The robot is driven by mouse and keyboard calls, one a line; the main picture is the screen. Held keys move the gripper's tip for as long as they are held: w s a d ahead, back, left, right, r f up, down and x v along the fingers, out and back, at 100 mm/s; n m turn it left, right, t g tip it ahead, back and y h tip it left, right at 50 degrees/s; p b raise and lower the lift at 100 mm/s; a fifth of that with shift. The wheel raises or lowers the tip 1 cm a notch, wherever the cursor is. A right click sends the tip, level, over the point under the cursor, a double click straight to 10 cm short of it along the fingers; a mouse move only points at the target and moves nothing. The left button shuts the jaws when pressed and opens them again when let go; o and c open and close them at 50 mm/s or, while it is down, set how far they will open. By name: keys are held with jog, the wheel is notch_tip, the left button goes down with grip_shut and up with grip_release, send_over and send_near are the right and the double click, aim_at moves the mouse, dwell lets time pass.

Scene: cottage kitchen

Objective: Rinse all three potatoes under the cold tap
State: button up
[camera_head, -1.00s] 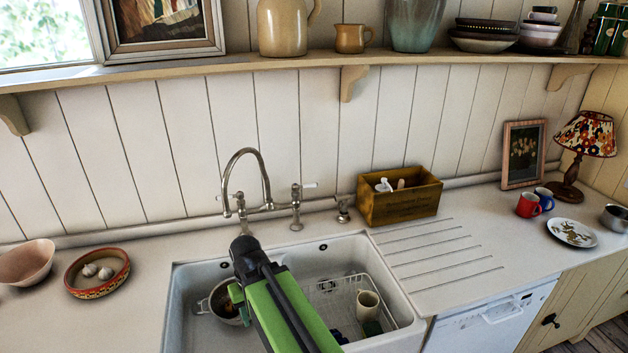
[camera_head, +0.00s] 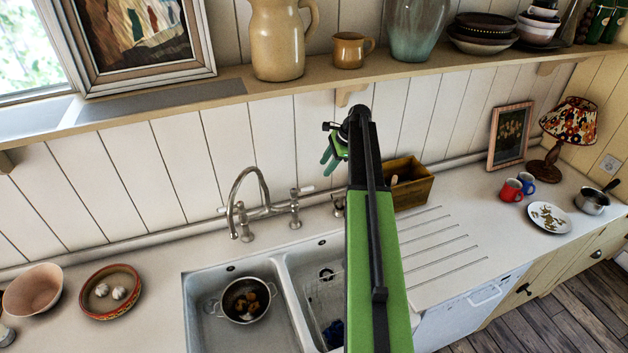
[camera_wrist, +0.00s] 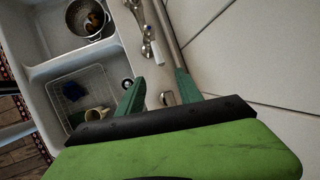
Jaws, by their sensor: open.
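A metal colander (camera_head: 247,320) stands in the left sink basin (camera_head: 201,330). It holds yellow-brown lumps that look like potatoes (camera_head: 241,303); I cannot tell how many. The colander (camera_wrist: 78,32) also shows in the wrist view. The bridge tap (camera_head: 238,206) stands behind the sink, with its curved spout toward the left basin and a lever on its right. I see no water running. My gripper (camera_head: 329,158) is raised in front of the wall, above and right of the tap. In the wrist view its fingers (camera_wrist: 158,86) are apart with nothing between them.
The right basin holds a wire rack (camera_wrist: 66,108), a cream mug (camera_wrist: 98,121) and a blue item (camera_wrist: 73,92). A wooden box (camera_head: 412,192) stands behind the drainboard. The shelf (camera_head: 240,92) with jugs is close above my gripper. A bowl with garlic (camera_head: 110,310) stands left.

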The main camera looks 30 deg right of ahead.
aim_at(302, 191)
jog(key=b+x, duration=1)
jog(key=x, duration=0.1)
jog(key=shift+f, duration=0.3)
jog(key=shift+w, duration=0.15)
grip_shut()
dwell(0.6)
